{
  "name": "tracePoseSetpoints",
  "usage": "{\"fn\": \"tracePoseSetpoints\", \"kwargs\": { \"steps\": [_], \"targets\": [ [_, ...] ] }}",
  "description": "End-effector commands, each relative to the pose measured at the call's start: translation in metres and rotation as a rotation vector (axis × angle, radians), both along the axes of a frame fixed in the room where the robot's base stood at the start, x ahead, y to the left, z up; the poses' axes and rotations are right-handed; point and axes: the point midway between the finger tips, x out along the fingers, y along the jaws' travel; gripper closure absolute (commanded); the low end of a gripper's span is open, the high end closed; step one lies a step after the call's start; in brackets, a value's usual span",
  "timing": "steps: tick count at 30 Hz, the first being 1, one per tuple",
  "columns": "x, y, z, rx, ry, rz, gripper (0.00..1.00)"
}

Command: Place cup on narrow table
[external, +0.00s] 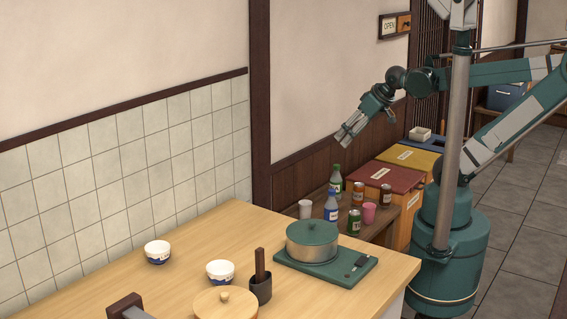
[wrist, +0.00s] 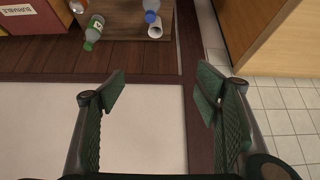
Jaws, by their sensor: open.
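A white cup (external: 305,209) stands at the left end of the narrow brown table (external: 384,224), beside a blue bottle. A pink cup (external: 369,212) stands towards the right of the same table. My gripper (external: 349,134) hangs in the air above and behind the table, tilted down to the left, with nothing between its fingers. In the wrist view my gripper (wrist: 160,88) shows its fingers wide apart. The white cup (wrist: 156,31) is beyond the fingertips there, near the blue bottle, on the table (wrist: 125,28). The pink cup is not visible in the wrist view.
A blue bottle (external: 331,206), a green bottle (external: 336,180) and several cans crowd the narrow table. A red box (external: 385,177) and a yellow box (external: 409,157) stand beyond it. The wooden counter in front holds two bowls (external: 158,252) (external: 220,272) and a pot (external: 312,242).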

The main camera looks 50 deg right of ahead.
Motion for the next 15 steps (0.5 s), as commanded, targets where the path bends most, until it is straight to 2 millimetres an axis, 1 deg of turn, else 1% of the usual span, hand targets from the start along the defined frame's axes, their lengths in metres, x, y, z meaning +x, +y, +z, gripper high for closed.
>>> {"fn": "tracePoseSetpoints", "kwargs": {
  "steps": [10,15],
  "targets": [
    [0.0005,0.0009,0.0000,0.003,0.000,0.000,0.37],
    [0.0054,0.0089,0.0002,0.030,0.005,-0.006,0.37]
  ]
}}
